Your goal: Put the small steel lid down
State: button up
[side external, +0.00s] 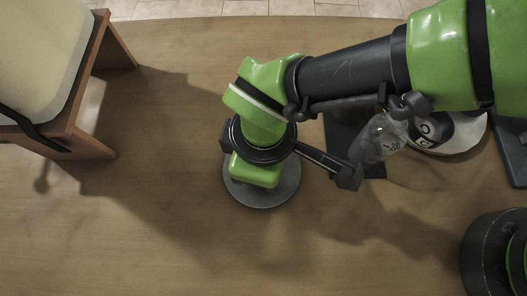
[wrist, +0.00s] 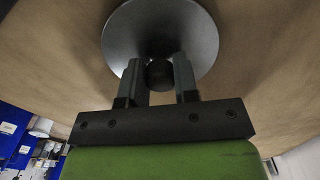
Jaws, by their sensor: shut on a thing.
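The small steel lid (wrist: 160,25) is a round grey disc with a dark round knob (wrist: 160,75) in its middle. My gripper (wrist: 160,76) is shut on the knob, with one finger on each side of it. In the side view the lid (side external: 262,199) shows below my wrist, its upper part covered by the arm. The gripper's fingers are hidden there. The lid is over the brown table, and I cannot tell whether it touches the surface.
The table (side external: 150,225) is clear at the front left.

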jog(key=shift+f, duration=0.15)
jog(key=o, duration=0.9)
jog(key=shift+o, duration=0.2)
notch_tip(320, 180, up, 12)
jog(key=w+d+r+m+y, duration=0.2)
jog(key=w+d+r+m, duration=0.4)
jog(key=d+r, duration=0.45)
jog(key=s+d+r+m+t, duration=0.1)
jog(key=d+r+m, duration=0.2)
jog(key=d, duration=0.3)
jog(key=d+r+m+t, duration=0.2)
jog(key=d, duration=0.5)
jog(key=s+d+r+m+t+y, duration=0.1)
jog(key=d+r+m+t, duration=0.1)
jog(key=d, duration=0.4)
jog(key=shift+s+d+r+m, duration=0.3)
jog(key=shift+r+m, duration=0.5)
jog(key=shift+r, duration=0.05)
jog(key=shift+o, duration=0.4)
jog(key=s+d+f+m+t+h, duration=0.1)
jog(key=s+d+m+t, duration=0.1)
jog(key=s+d+m, duration=0.2)
jog(key=shift+s+d+f+m, duration=0.3)
jog(key=shift+s+d+f, duration=0.15)
jog(key=shift+s, duration=0.35)
